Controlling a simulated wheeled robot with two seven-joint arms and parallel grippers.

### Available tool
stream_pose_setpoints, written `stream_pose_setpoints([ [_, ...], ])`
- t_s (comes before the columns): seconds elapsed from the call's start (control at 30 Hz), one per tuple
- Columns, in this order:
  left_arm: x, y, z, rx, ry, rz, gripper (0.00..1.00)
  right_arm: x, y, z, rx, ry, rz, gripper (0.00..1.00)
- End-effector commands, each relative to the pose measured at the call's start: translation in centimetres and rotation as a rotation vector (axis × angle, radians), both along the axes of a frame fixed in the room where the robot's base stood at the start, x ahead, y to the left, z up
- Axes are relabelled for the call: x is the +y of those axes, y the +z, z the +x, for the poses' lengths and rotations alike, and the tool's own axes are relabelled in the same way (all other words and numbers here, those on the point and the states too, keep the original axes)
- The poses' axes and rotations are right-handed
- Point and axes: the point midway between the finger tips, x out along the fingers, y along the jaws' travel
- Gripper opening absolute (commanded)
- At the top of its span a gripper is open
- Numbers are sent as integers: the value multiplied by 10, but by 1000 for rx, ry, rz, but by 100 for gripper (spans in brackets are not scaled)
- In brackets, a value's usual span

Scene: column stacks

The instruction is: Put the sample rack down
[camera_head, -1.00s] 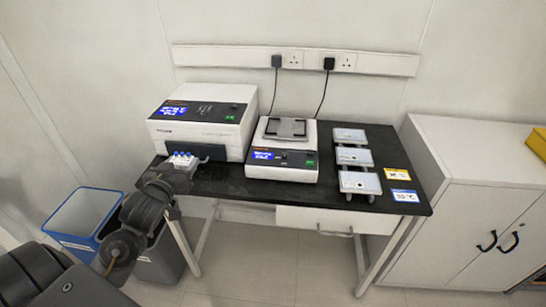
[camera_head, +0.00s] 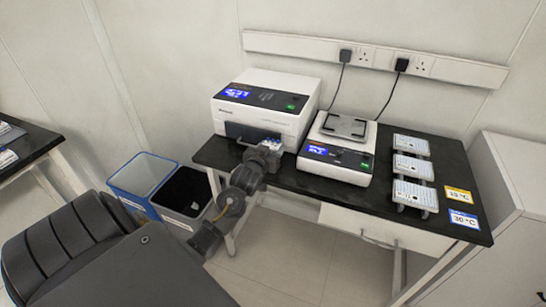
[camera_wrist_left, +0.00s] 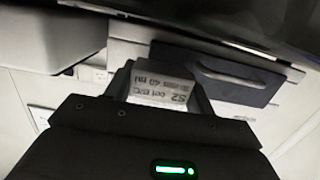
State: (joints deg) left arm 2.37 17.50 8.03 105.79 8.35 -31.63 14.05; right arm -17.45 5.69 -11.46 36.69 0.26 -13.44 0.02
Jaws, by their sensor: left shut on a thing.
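The sample rack (camera_head: 272,144) shows only as a small pale and blue patch at the tip of my left gripper (camera_head: 262,154), in front of the large white machine (camera_head: 262,113). In the left wrist view my left gripper (camera_wrist_left: 160,100) is shut on the rack (camera_wrist_left: 158,86), whose white label reads "S2" upside down. Most of the rack is hidden by the gripper. In the head view it overlaps the left part of the black table (camera_head: 282,184); I cannot tell whether it touches. My right gripper is not in view.
A balance (camera_head: 336,160) stands right of the machine. Several pale plates on stands (camera_head: 413,168) line up beside it, then a yellow card (camera_head: 459,194) and a blue card (camera_head: 464,219). Bins (camera_head: 143,178) stand on the floor. Another dark table (camera_head: 28,147) is at far left.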

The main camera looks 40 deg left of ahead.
Motion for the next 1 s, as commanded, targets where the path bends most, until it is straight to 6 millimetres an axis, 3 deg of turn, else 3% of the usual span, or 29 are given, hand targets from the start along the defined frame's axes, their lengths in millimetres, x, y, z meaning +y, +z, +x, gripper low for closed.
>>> stream_pose_setpoints([
  [0.37, 0, -35, 5, 2, 0, 0, 31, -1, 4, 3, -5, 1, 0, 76],
  [0.77, 0, -40, 4, 1, 0, 0, 31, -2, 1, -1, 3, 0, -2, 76],
  [0.8, 0, -39, 5, 1, 0, 1, 59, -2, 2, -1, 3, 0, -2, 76],
  [0.93, 0, -39, 4, 1, 0, 1, 76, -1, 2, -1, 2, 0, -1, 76],
  [1.0, 0, -39, 4, 1, 0, 1, 76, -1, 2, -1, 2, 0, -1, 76],
])
